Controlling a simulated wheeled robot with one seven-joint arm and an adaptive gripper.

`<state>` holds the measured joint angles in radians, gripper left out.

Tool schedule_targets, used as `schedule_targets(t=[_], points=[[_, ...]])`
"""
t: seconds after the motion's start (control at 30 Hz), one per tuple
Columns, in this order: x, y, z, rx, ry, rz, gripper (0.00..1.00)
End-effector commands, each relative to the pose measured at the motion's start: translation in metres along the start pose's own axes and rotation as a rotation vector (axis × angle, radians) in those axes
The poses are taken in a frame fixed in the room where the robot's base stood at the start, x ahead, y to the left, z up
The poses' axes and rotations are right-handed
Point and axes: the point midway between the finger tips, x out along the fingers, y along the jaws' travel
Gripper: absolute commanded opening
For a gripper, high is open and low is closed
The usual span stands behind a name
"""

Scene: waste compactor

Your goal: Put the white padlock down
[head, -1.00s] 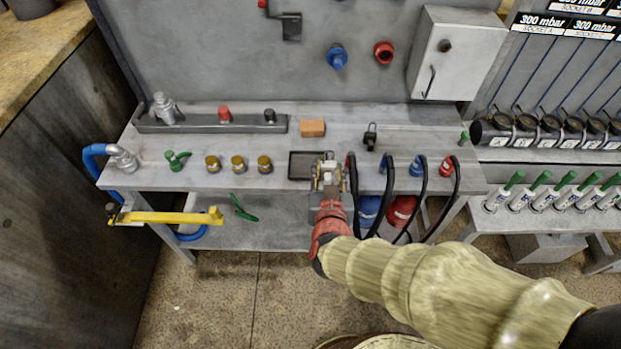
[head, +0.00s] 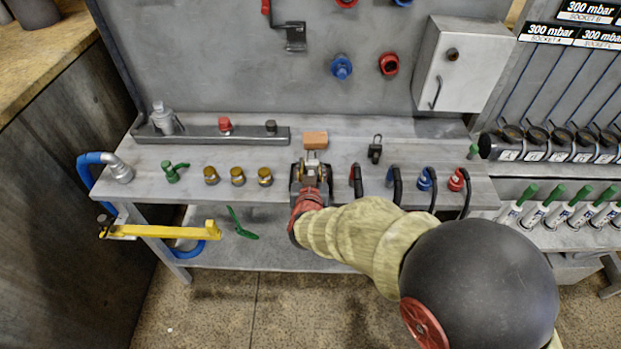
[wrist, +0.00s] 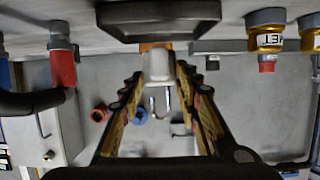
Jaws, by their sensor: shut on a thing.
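The white padlock (wrist: 158,66) is between the fingers of my gripper (wrist: 160,88) in the wrist view, with its metal shackle (wrist: 168,100) showing. In the head view my gripper (head: 312,164) is over the dark square tray (head: 295,182) on the workbench, just in front of the orange block (head: 315,140). The padlock is small and mostly hidden by the fingers there. The tray's rim (wrist: 158,12) also shows at the top of the wrist view. I cannot tell whether the padlock touches the bench or tray.
A black padlock (head: 375,150) stands right of the block. Several brass fittings (head: 238,176) and a green valve (head: 174,171) are to the left. Black hoses with blue and red ends (head: 425,180) are to the right. A long grey holder (head: 200,134) lies at the back left.

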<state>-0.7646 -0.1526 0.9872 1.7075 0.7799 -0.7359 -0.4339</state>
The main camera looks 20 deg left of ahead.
Motion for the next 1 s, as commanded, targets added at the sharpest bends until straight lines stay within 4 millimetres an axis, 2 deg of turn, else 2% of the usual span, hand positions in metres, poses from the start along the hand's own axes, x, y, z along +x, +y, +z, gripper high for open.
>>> schedule_targets(t=[0.27, 0.67, 0.7, 1.0], points=[[0.017, -0.002, 0.033, 0.0, 0.0, 0.0, 0.13], [0.018, -0.002, 0.036, 0.0, 0.0, 0.0, 0.13], [0.018, -0.002, 0.036, -0.001, -0.001, 0.0, 0.34], [0.018, -0.002, 0.036, 0.0, -0.001, 0.0, 0.51]])
